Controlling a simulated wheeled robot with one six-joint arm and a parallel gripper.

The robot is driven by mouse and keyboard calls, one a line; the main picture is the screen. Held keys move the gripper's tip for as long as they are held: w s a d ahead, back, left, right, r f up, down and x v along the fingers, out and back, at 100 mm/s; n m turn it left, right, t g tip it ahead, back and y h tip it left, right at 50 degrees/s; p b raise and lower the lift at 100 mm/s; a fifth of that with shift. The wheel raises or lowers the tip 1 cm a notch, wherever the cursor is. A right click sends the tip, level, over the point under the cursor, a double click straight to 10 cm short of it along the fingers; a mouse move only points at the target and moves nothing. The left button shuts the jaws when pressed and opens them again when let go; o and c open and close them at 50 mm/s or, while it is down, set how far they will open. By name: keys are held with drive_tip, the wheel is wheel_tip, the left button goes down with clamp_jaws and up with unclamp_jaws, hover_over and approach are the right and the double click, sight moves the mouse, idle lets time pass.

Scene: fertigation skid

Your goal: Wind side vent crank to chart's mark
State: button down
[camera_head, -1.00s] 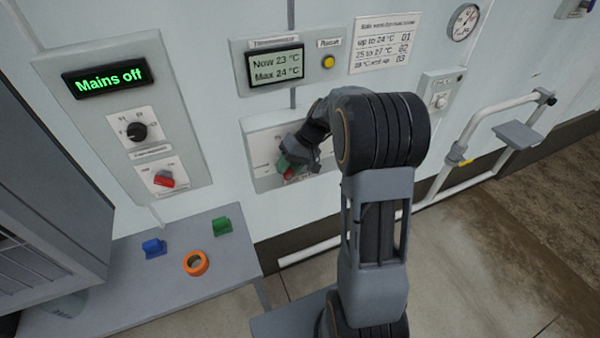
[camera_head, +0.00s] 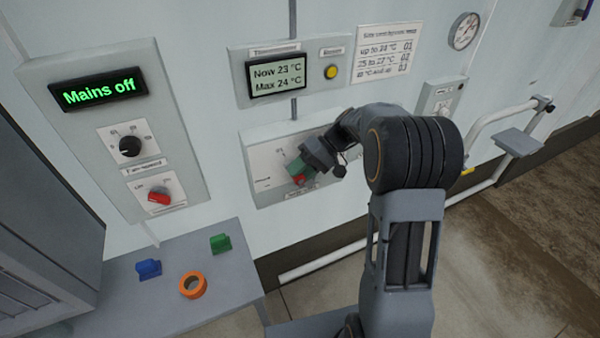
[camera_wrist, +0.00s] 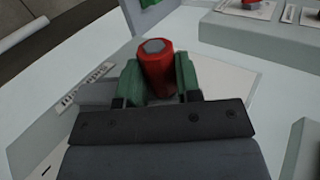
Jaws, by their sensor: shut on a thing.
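My gripper (camera_head: 298,173), with green finger pads, is at the white middle wall panel (camera_head: 262,150). It is shut on a red knob (camera_head: 299,181). In the wrist view the red knob (camera_wrist: 157,68) is round with a grey top and sits between the green fingers. I cannot tell for sure whether it is the side vent crank's grip; the gripper hides what lies under it. The chart (camera_head: 388,52) reads up to 24 °C 01, 25 to 27 °C 02, and a last row 03. The thermometer display (camera_head: 277,76) reads Now 23 °C, Max 24 °C.
A yellow button (camera_head: 331,72) is right of the display. The left panel has a "Mains off" display (camera_head: 99,91), a black dial (camera_head: 130,146) and a red switch (camera_head: 159,196). Blue (camera_head: 148,268) and green (camera_head: 220,243) pieces and an orange ring (camera_head: 193,285) lie on the bench.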

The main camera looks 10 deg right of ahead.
drive_tip(key=shift+d, duration=0.1)
drive_tip(key=c, duration=1.1)
unclamp_jaws()
drive_tip(key=shift+d, duration=0.1)
drive_tip(key=shift+o, duration=1.4)
drive_tip(key=b+v, duration=0.1)
drive_tip(key=v, duration=1.2)
drive_tip(key=shift+d+r, duration=0.2)
drive_tip(key=shift+d, duration=0.05)
